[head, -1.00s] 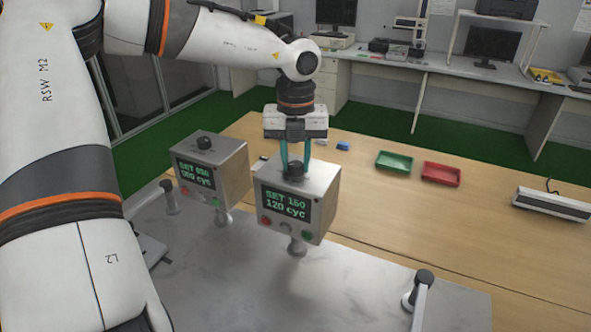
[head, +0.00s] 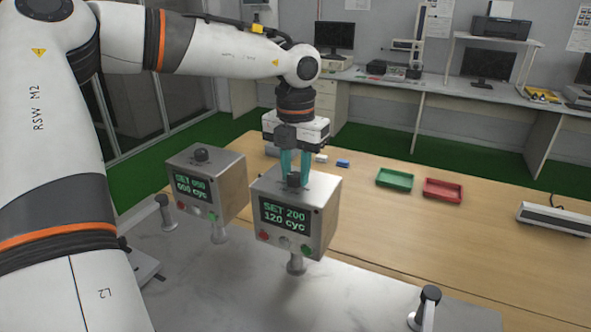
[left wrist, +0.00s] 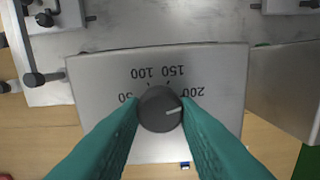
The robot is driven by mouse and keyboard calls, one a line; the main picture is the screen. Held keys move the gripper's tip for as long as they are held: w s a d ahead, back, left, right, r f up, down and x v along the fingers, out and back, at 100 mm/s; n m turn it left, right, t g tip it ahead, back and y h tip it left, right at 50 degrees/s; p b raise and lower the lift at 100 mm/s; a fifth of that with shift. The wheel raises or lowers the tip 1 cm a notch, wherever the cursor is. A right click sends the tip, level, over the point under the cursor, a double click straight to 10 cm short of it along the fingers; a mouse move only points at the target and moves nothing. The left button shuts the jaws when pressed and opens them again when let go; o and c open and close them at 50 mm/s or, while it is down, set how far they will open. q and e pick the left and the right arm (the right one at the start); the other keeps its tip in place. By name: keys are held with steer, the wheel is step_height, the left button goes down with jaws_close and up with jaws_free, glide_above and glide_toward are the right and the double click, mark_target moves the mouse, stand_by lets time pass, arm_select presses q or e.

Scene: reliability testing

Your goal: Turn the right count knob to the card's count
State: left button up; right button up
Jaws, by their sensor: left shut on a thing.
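The right counter box (head: 315,222) is a metal cube whose screen (head: 285,217) reads "SET 200" over "120 cyc". My left gripper (head: 295,178) has its teal fingers shut on the black count knob (head: 293,181) on top of this box. In the left wrist view the knob (left wrist: 160,108) sits between both fingertips, and its white pointer line aims toward the 200 mark. Marks 50, 100, 150 and 200 show around it. The left counter box (head: 228,185) has its own black knob (head: 202,155) and a screen reading about "000 cyc". The card and my right gripper are not in view.
A green tray (head: 395,187) and a red tray (head: 457,190) lie on the wooden table (head: 400,240). A black-topped lever (head: 430,294) stands at the right of the grey surface (head: 350,300), and another (head: 162,200) at the left. A light bar lies far right.

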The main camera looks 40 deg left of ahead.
mark_target(295, 175)
arm_select(q)
steer(key=shift+r, duration=0.1)
steer(key=o, duration=1)
steer(key=shift+c, duration=0.2)
step_height(295, 175, up, 12)
steer(key=b, duration=0.1)
stand_by(0.3)
